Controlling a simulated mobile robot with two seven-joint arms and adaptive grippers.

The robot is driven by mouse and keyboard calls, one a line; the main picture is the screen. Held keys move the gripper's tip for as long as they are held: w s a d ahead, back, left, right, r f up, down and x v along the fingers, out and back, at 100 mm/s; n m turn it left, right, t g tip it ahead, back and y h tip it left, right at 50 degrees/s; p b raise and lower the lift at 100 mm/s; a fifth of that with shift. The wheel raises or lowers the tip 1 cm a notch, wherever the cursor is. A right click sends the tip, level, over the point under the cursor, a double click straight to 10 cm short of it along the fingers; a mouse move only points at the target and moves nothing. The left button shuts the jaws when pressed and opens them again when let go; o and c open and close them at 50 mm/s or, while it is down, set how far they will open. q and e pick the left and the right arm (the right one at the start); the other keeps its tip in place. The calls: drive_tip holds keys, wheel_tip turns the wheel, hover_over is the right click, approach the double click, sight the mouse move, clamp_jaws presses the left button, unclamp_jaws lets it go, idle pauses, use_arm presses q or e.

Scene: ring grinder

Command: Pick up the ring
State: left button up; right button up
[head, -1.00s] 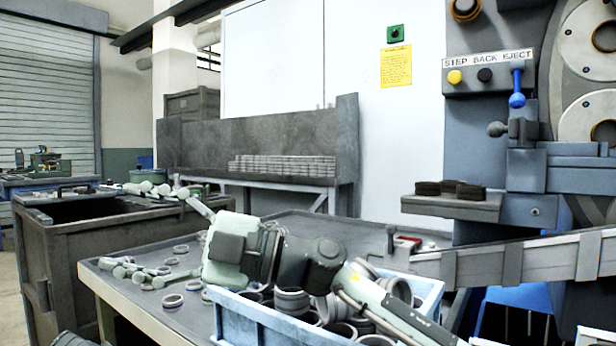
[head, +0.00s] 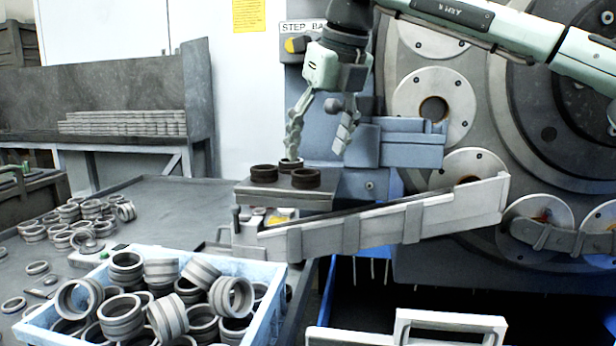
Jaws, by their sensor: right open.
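Small rings sit on a grey shelf (head: 284,200) in front of the machine. One dark ring (head: 263,174) is at the left, another dark ring (head: 306,178) is at the right, and a lighter-topped ring (head: 290,163) is behind them. My right gripper (head: 317,150) points down over the shelf, its fingers spread wide and nothing between them. Its left fingertip is just above the rear ring; I cannot tell if it touches. Its right finger is to the right of the rings, higher up. My left gripper is out of view.
A blue crate (head: 270,319) full of grey rings stands at the front left. Loose rings (head: 82,222) lie on the table (head: 180,200). A sloping metal chute (head: 380,228) runs below the shelf. The machine's blue block (head: 412,145) is close right of my gripper.

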sight(306, 178)
drive_tip(key=x, duration=0.3)
drive_tip(key=shift+w+a+f+p, duration=0.2)
drive_tip(key=shift+w+a+p, duration=0.1)
drive_tip(key=shift+a, duration=0.15)
drive_tip(key=shift+w+a+f, duration=0.1)
drive_tip(key=shift+w+f, duration=0.05)
drive_tip(key=shift+f, duration=0.35)
drive_tip(key=c, duration=1.3)
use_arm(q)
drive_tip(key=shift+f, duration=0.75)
use_arm(e)
drive_tip(key=shift+r, duration=0.15)
